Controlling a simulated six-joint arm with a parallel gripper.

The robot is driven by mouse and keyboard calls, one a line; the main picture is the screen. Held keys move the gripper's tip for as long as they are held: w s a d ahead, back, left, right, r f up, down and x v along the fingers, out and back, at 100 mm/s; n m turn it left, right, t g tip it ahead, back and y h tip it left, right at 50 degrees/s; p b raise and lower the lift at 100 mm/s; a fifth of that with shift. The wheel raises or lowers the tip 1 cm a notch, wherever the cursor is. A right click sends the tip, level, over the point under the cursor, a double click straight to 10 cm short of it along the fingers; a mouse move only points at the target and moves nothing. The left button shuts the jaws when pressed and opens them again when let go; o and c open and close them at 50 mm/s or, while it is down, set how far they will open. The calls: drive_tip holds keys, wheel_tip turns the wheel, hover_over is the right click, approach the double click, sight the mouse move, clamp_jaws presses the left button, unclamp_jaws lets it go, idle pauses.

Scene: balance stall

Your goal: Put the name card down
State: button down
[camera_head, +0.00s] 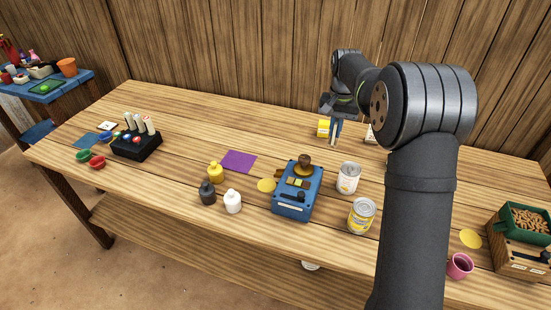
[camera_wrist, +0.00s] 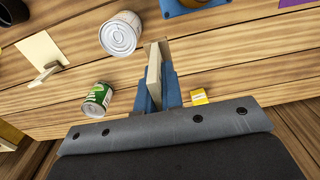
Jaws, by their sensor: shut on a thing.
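My gripper (camera_head: 336,131) is above the back part of the table in the head view, pointing down. In the wrist view its two blue fingers (camera_wrist: 162,92) are shut on a thin, pale, wood-coloured piece, which I take for the name card (camera_wrist: 154,70). The card is seen nearly edge-on, so any writing is hidden. Whether its lower edge touches the table (camera_head: 400,170) cannot be told. In the head view the card cannot be made out between the fingers.
A white can (camera_head: 348,177), a yellow can (camera_head: 361,215) and a blue scale (camera_head: 297,195) stand nearer the front. A purple cloth (camera_head: 239,161) lies left, with clear table behind it.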

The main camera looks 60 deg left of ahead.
sight(332, 141)
wheel_tip(332, 141, down, 5)
drive_tip(key=shift+s+a+r, duration=0.1)
drive_tip(key=shift+s, duration=0.05)
drive_tip(key=s+a+f, duration=0.2)
drive_tip(key=a, duration=0.1)
drive_tip(key=s+a+f, duration=0.5)
drive_tip(key=a, duration=0.1)
drive_tip(key=shift+s+f, duration=0.15)
drive_tip(key=shift+f, duration=1.95)
drive_tip(key=shift+f, duration=0.15)
drive_tip(key=c, duration=1.6)
unclamp_jaws()
drive_tip(key=shift+o, duration=0.2)
wheel_tip(332, 141, up, 11)
drive_tip(key=shift+o, duration=0.9)
drive_tip(key=shift+r, duration=0.65)
